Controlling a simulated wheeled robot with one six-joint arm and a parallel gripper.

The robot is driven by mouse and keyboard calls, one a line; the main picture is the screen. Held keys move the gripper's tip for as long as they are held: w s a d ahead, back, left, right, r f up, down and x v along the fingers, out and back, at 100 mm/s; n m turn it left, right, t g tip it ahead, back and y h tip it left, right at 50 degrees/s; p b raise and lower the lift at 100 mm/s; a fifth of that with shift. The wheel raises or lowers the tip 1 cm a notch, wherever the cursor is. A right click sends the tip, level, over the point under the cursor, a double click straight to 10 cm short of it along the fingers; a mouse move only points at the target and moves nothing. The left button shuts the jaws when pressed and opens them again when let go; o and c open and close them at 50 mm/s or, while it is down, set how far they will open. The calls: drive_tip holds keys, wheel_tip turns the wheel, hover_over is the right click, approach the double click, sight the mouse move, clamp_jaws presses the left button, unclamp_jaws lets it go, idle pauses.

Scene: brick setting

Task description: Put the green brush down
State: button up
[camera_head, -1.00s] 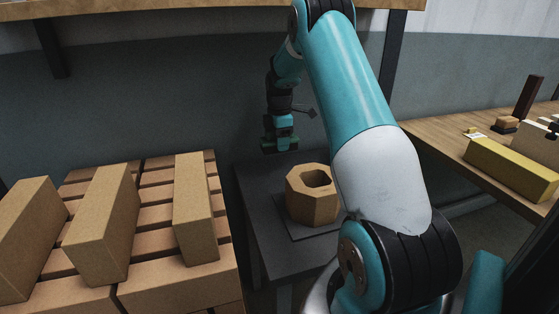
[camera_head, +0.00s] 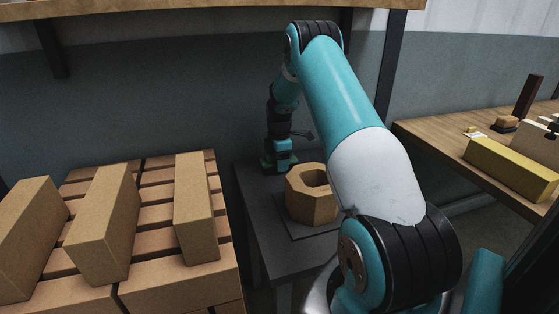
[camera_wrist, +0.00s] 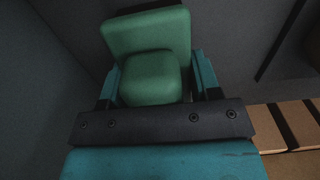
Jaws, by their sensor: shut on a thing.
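The green brush (camera_wrist: 150,78) shows in the wrist view between the two fingers of my gripper (camera_wrist: 158,88), which is shut on it. It has a rounded block in front of a wider green part. In the head view my gripper (camera_head: 279,163) is low over the back of the dark grey table (camera_head: 262,205), left of and behind the brown hexagonal block. The brush is small and mostly hidden there, so I cannot tell whether it touches the table.
The brown hexagonal block (camera_head: 309,205) with a hole stands on the dark table. At left, several brown bricks (camera_head: 105,225) lie on a slatted stack. At right, a wooden bench (camera_head: 440,140) carries a yellow block (camera_head: 510,168). A wall rises behind my gripper.

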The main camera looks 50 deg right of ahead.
drive_tip(key=shift+f, duration=0.2)
drive_tip(key=o, duration=1)
drive_tip(key=shift+b, duration=0.3)
drive_tip(key=r, duration=1.7)
drive_tip(key=shift+d+r+p, duration=0.35)
